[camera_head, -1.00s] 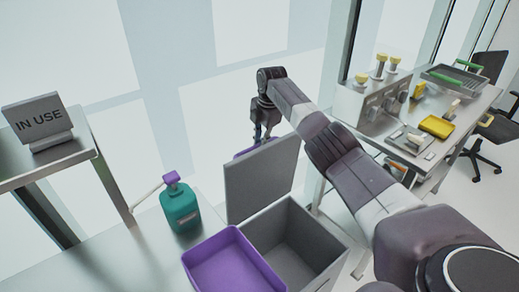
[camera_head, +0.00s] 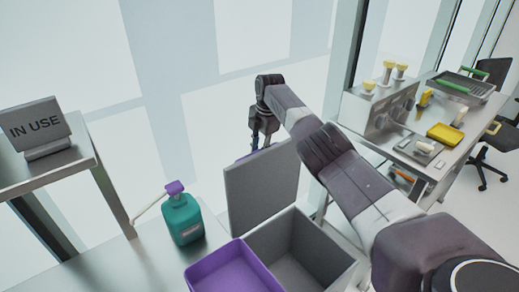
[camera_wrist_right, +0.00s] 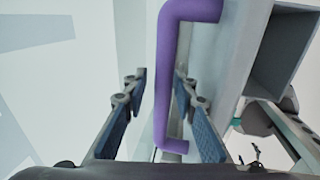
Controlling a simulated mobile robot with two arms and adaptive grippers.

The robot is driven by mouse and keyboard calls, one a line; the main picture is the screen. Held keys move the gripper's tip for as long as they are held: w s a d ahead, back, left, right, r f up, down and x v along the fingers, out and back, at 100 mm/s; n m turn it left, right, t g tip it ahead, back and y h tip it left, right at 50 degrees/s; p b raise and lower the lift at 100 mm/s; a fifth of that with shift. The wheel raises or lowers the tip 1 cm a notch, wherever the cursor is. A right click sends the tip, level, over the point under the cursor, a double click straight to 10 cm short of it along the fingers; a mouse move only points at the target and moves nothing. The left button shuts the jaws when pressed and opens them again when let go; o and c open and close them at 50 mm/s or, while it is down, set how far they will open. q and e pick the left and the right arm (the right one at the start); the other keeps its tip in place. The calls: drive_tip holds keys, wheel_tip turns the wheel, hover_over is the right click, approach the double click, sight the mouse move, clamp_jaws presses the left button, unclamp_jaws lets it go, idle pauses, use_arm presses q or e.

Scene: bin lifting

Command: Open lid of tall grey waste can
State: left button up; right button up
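The tall grey waste can (camera_head: 350,263) stands at lower middle in the head view. Its grey lid (camera_head: 262,190) stands raised at the far side, and the dark inside shows. A purple handle on the lid's far side shows large in the right wrist view (camera_wrist_right: 166,85), but is mostly hidden behind the lid in the head view. My right gripper (camera_head: 262,132) is behind the lid's top edge. In the right wrist view its fingers (camera_wrist_right: 159,88) are apart on either side of the handle, with a gap visible. My left gripper is not in view.
A purple tray (camera_head: 235,270) is at the can's near left. A teal pump bottle (camera_head: 182,218) stands on the left bench. An "IN USE" sign (camera_head: 36,127) sits on a shelf. A steel table with a yellow tray (camera_head: 445,134) and chairs is at right.

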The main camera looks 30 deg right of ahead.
drive_tip(key=shift+o, duration=0.3)
drive_tip(key=shift+w+d+r, duration=0.1)
drive_tip(key=shift+w+d, duration=0.05)
drive_tip(key=shift+d+r, duration=0.15)
drive_tip(key=shift+r, duration=0.2)
wheel_tip(320, 180, up, 11)
drive_tip(key=s, duration=0.2)
drive_tip(key=shift+s, duration=0.15)
